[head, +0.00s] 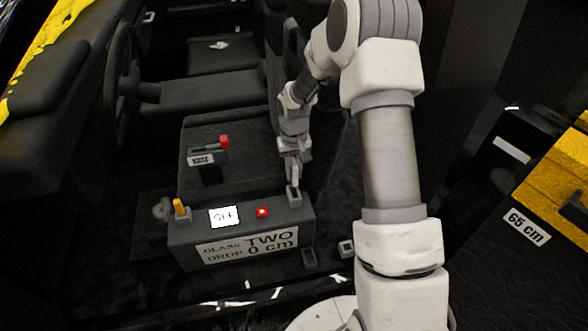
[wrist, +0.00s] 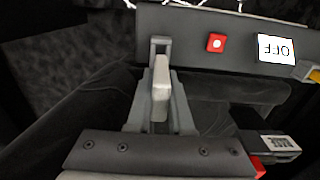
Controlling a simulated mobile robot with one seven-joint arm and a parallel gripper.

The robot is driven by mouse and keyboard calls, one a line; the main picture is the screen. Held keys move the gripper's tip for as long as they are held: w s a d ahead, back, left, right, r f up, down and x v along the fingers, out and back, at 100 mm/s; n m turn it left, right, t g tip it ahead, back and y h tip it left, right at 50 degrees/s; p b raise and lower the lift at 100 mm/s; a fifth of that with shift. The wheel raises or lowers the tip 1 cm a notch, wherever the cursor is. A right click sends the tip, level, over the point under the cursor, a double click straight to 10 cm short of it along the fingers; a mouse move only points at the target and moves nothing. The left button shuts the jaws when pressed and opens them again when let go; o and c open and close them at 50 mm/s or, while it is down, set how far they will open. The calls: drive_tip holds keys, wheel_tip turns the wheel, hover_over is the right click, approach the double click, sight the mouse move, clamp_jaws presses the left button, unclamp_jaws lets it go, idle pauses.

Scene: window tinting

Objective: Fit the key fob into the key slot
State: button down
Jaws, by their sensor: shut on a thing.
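My gripper (head: 292,176) points down just above the right end of the dark console's top. In the wrist view my gripper (wrist: 160,112) is shut on a pale grey key fob (wrist: 161,82), which sticks out past the jaws. The key slot (head: 294,197), a small grey socket, is on the console directly under the gripper. In the wrist view the slot (wrist: 160,44) shows as a grey frame at the fob's far end. The fob's tip overlaps it, and I cannot tell whether it is inside. The fob is too small to make out in the head view.
The console (head: 190,235) carries a yellow-topped lever (head: 181,208), an OFF display (head: 223,216) and a red button (head: 262,212). A red-tipped lever (head: 222,142) stands behind it. A steering wheel (head: 121,75) is at left; a yellow block (head: 560,175) is at far right.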

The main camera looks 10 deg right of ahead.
sight(294, 185)
drive_tip(key=shift+f+b, duration=1)
drive_tip(key=shift+f, duration=0.85)
drive_tip(key=shift+f+b, duration=0.85)
drive_tip(key=shift+f, duration=0.55)
drive_tip(key=c, duration=0.7)
unclamp_jaws()
drive_tip(key=shift+c, duration=0.2)
wheel_tip(294, 185, up, 17)
drive_tip(key=p, duration=0.5)
drive_tip(key=shift+r, duration=0.2)
